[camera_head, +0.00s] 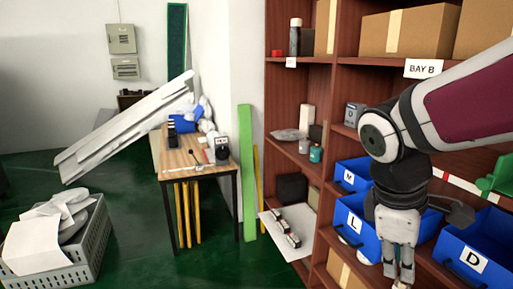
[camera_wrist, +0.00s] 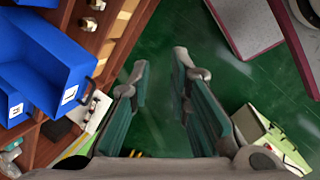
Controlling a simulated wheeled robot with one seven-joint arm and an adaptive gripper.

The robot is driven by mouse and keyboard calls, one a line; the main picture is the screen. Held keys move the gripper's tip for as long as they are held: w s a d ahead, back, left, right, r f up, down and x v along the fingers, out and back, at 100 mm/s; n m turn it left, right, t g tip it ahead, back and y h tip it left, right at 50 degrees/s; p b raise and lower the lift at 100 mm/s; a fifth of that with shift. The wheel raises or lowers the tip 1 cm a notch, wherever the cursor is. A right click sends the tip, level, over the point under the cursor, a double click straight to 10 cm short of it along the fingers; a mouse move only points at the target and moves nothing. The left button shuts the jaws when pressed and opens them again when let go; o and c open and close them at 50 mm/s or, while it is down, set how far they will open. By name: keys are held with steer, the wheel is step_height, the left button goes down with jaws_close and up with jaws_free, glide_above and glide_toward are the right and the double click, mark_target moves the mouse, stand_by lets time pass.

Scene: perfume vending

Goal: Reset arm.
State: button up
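My gripper (camera_head: 399,278) hangs downward at the right of the head view, in front of the wooden shelf and close to the blue bin marked L (camera_head: 355,222). In the wrist view my gripper (camera_wrist: 160,65) has its two fingers apart with only green floor between them. It is open and empty. My arm comes in from the right edge and hides part of the shelf behind it.
Blue bins marked M (camera_head: 349,177) and D (camera_head: 472,259) stand near my gripper on the shelf (camera_head: 347,50). Cardboard boxes (camera_head: 409,32) sit above. A wooden table (camera_head: 190,159) and a basket (camera_head: 88,255) stand left, with free green floor between.

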steer(key=s+a+r+m+t+y, duration=0.2)
steer(key=s+a+m+t+y, duration=0.1)
steer(key=s+m, duration=0.7)
steer(key=shift+s+a+r+m, duration=0.15)
steer(key=shift+s+a+m, duration=0.15)
steer(key=shift+a, duration=0.3)
